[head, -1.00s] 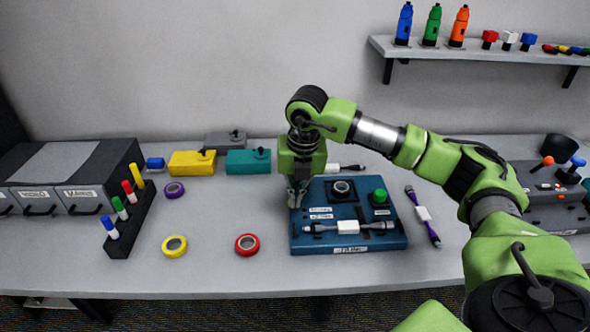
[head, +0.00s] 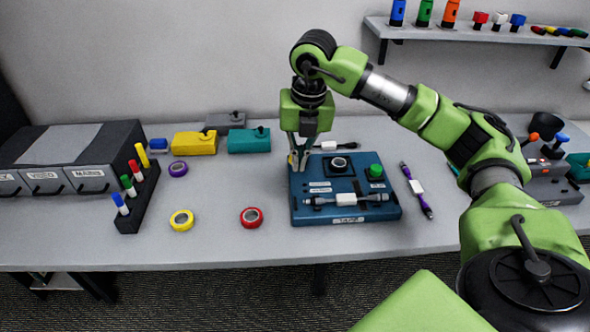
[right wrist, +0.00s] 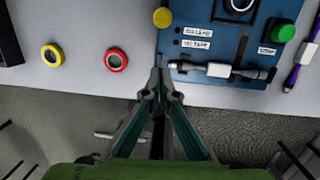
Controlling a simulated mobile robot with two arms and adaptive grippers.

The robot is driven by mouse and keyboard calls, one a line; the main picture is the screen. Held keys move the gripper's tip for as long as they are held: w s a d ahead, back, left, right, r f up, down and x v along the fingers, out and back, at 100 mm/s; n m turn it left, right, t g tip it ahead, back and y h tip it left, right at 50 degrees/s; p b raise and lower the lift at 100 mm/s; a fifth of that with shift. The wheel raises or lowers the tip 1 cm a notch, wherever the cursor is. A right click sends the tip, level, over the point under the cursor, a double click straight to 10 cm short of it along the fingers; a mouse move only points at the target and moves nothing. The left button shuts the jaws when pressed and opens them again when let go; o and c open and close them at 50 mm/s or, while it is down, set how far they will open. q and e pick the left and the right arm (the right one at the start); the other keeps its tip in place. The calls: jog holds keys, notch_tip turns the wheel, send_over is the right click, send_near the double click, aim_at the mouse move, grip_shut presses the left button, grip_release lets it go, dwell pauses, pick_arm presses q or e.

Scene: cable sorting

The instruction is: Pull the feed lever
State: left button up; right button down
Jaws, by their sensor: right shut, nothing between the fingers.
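A small yellow round knob (head: 292,158) stands at the far left corner of the blue panel (head: 298,213); I take it for the feed lever's knob. It also shows in the right wrist view (right wrist: 162,17), beyond my fingertips. Its shaft is hidden. My right gripper (head: 300,168) points down beside the knob, over the panel's left edge, partly covering it. In the right wrist view its fingers (right wrist: 158,85) are shut with nothing between them. My left gripper is in no view.
The panel carries a dark round socket (head: 339,163), a green button (head: 376,171) and a white cable connector (head: 347,199). A red tape roll (head: 252,217) lies left of it and a purple cable (head: 416,190) right. Bare table lies around the rolls.

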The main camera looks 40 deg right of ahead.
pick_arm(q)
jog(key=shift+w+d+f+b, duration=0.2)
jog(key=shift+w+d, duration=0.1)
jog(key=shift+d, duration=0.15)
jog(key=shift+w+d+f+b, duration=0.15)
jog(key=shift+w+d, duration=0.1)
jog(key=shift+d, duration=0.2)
pick_arm(e)
jog(key=r, duration=0.1)
jog(key=s+r, duration=0.1)
jog(key=r, duration=0.2)
jog(key=shift+s+r, duration=0.3)
jog(key=shift+s, duration=0.1)
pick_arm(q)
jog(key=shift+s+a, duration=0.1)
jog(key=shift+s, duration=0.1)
pick_arm(e)
jog(key=shift+s+a, duration=0.1)
